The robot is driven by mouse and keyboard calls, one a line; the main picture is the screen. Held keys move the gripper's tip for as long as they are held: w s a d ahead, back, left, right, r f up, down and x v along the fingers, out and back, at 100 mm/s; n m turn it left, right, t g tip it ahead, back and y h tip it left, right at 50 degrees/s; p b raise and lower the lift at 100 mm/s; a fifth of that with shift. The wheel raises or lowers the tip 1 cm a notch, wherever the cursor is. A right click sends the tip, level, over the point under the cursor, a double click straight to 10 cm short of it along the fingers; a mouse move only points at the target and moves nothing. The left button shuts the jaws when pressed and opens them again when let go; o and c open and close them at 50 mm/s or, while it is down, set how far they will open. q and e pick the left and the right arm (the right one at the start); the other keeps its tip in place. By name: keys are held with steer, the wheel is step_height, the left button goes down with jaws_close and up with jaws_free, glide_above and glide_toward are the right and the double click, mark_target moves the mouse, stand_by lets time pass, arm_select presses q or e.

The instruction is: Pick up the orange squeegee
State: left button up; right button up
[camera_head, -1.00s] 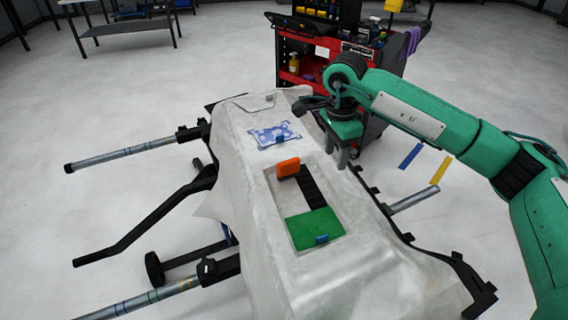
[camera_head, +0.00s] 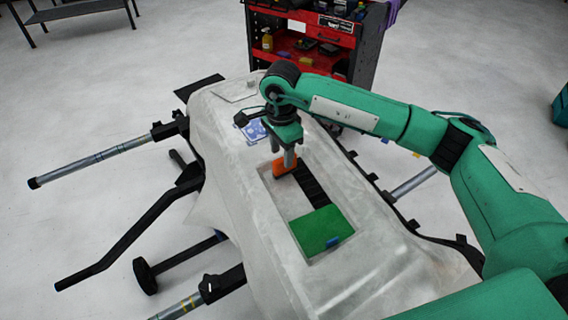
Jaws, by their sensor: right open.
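The orange squeegee (camera_head: 281,170) sits at the far end of the recess in the pale grey panel, partly covered by my right gripper. My right gripper (camera_head: 289,160) points down directly over it, with its fingers at the squeegee's upper part. The fingers are open; whether they touch the squeegee I cannot tell. My left gripper is not in view.
The recess holds a black ribbed strip (camera_head: 312,187) and a green sheet (camera_head: 320,229) with a small blue piece (camera_head: 332,242). A blue-and-white patterned sheet (camera_head: 252,131) lies beyond. A red tool cart (camera_head: 312,50) stands behind. Metal bars jut from the panel stand.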

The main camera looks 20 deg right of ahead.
steer(key=shift+f, duration=0.55)
steer(key=f, duration=0.5)
steer(key=shift+w+d+p, duration=0.2)
steer(key=shift+w+p, duration=0.1)
steer(key=shift+p, duration=0.1)
jaws_close()
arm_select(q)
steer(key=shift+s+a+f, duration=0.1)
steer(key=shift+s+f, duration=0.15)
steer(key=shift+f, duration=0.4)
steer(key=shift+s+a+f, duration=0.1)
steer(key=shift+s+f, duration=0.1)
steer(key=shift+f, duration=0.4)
arm_select(e)
steer(key=shift+r, duration=0.15)
